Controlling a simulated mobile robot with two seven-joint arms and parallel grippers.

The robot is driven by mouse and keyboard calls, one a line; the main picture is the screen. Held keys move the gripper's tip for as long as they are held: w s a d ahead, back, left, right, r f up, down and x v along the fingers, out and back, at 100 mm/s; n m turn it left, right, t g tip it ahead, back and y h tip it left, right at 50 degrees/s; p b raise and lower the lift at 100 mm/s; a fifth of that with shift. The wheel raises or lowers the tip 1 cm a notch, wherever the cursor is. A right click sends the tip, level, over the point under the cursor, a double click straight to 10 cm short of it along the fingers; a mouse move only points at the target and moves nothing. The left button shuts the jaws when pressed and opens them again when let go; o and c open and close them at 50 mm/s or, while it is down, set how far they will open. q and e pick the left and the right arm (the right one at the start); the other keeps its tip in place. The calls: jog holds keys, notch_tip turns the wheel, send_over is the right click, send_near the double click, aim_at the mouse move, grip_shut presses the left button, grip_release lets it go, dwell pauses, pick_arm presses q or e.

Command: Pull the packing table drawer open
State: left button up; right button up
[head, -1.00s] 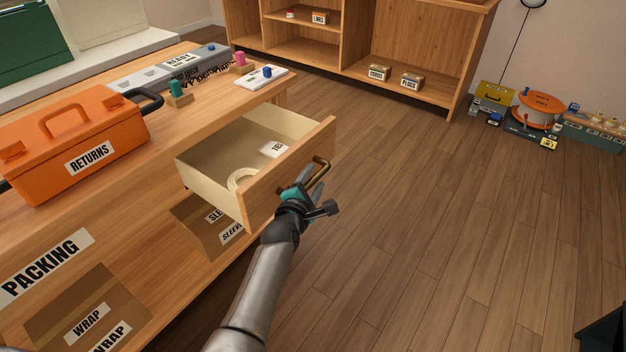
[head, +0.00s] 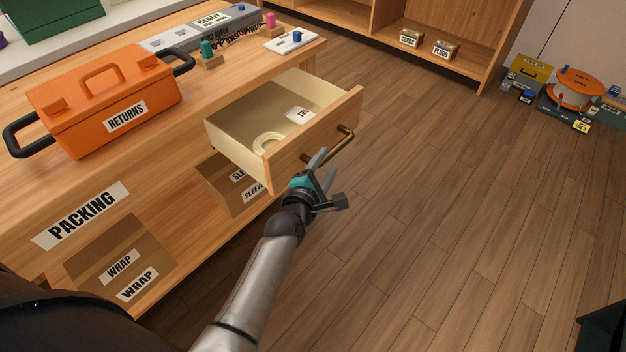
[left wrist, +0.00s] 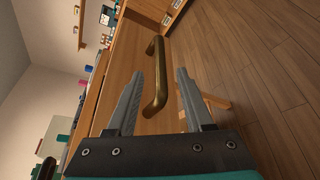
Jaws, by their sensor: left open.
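The packing table drawer (head: 315,140) stands well out from the table, with a roll of tape and a white label inside. Its brass bar handle (head: 335,146) is on the front panel. In the left wrist view the handle (left wrist: 155,78) lies ahead, between the lines of the two open fingers (left wrist: 158,95). The fingers are not closed on it. My right gripper is not in view.
The packing table (head: 55,165) holds an orange returns toolbox (head: 105,95) and small pegs on blocks. Cardboard boxes (head: 120,265) sit on its lower shelf. Wooden shelving (head: 440,30) stands behind. The floor right of the drawer is clear.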

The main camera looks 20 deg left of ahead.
pick_arm(q)
jog(key=p+v, duration=0.2)
jog(key=v, duration=0.6)
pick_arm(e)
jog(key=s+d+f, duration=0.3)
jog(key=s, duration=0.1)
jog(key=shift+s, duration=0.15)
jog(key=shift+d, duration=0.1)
